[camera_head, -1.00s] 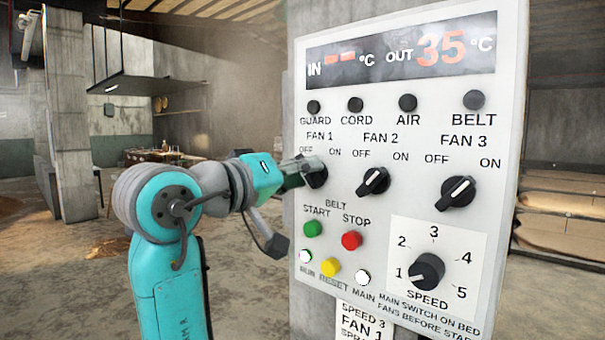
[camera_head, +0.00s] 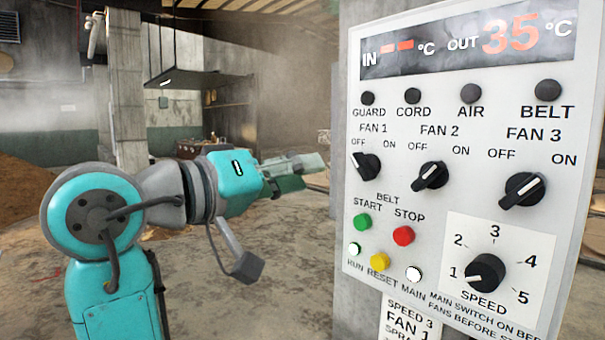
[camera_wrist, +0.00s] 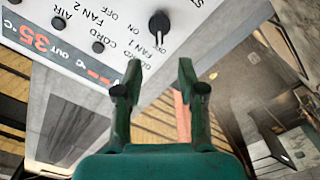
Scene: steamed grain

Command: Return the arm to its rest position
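My gripper (camera_head: 318,163) is in front of and to the left of the control panel in the head view, clear of the knobs. In the wrist view its two green fingers (camera_wrist: 160,68) stand apart with nothing between them, so it is open and empty. The arm is stretched out level toward the panel. The FAN 1 knob (camera_head: 366,167) is in full view, its white mark tilted up-left toward OFF; the knob also shows beyond the fingertips in the wrist view (camera_wrist: 159,26).
The grey panel (camera_head: 450,215) stands on a concrete pillar close to the right. FAN 2 (camera_head: 431,175) and FAN 3 (camera_head: 522,190) knobs point up-right. The SPEED dial (camera_head: 485,273) is at 1. Open floor (camera_head: 285,270) lies between arm and pillar. A hanging shelf (camera_head: 200,78) is behind.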

